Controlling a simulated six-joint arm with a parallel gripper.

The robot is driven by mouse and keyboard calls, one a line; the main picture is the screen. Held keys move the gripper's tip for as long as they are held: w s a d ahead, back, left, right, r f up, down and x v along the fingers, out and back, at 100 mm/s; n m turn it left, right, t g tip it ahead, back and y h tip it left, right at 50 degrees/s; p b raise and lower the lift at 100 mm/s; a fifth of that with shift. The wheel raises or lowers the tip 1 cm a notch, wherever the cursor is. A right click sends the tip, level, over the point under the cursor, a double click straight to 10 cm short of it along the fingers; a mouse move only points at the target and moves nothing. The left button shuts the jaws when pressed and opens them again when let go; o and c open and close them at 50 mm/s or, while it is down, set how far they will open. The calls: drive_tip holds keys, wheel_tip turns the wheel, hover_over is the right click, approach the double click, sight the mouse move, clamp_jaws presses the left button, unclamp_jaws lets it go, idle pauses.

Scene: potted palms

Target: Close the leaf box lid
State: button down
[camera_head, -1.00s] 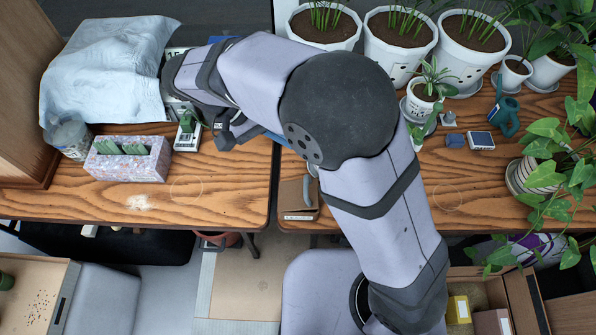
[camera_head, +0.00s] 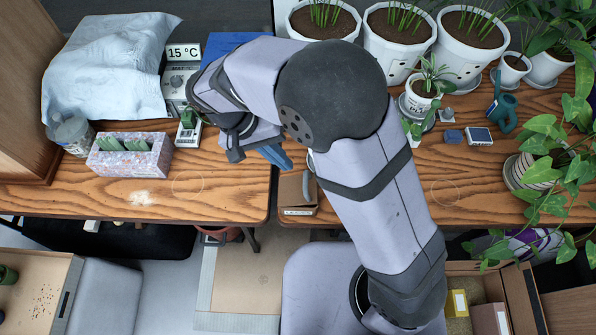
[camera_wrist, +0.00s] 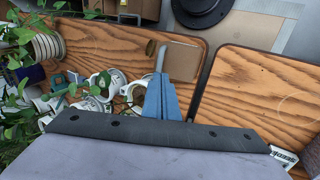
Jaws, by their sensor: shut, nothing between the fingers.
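A small brown box (camera_head: 297,194) with a white label on its front, which I take to be the leaf box, sits at the front left corner of the right table. A brown panel of it stands up at its right; my arm is close beside it, and I cannot tell exactly how the lid lies. In the wrist view the box (camera_wrist: 183,60) shows as a flat brown panel past the fingertips. My gripper (camera_head: 282,161) has blue fingers, shut and empty, above and behind the box by the gap between the tables. The fingers also show in the wrist view (camera_wrist: 160,82).
On the right table are white pots (camera_head: 400,45), a small potted palm (camera_head: 423,88), a blue watering can (camera_head: 502,108) and a leafy plant (camera_head: 545,165). The left table holds a speckled box (camera_head: 128,158), a glass jar (camera_head: 72,135) and a thermometer display (camera_head: 183,53). A gap separates the tables.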

sight(305, 181)
drive_tip(key=p+x, duration=0.2)
drive_tip(key=x, duration=0.6)
drive_tip(key=shift+d, duration=0.1)
drive_tip(key=shift+d+f+y+b, duration=0.4)
drive_tip(key=shift+d+f+y, duration=0.1)
drive_tip(key=shift+d+y, duration=0.35)
drive_tip(key=shift+d+f+y+b, duration=0.35)
drive_tip(key=shift+d+f+b, duration=0.15)
drive_tip(key=shift+f+b, duration=0.1)
drive_tip(key=shift+r, duration=0.1)
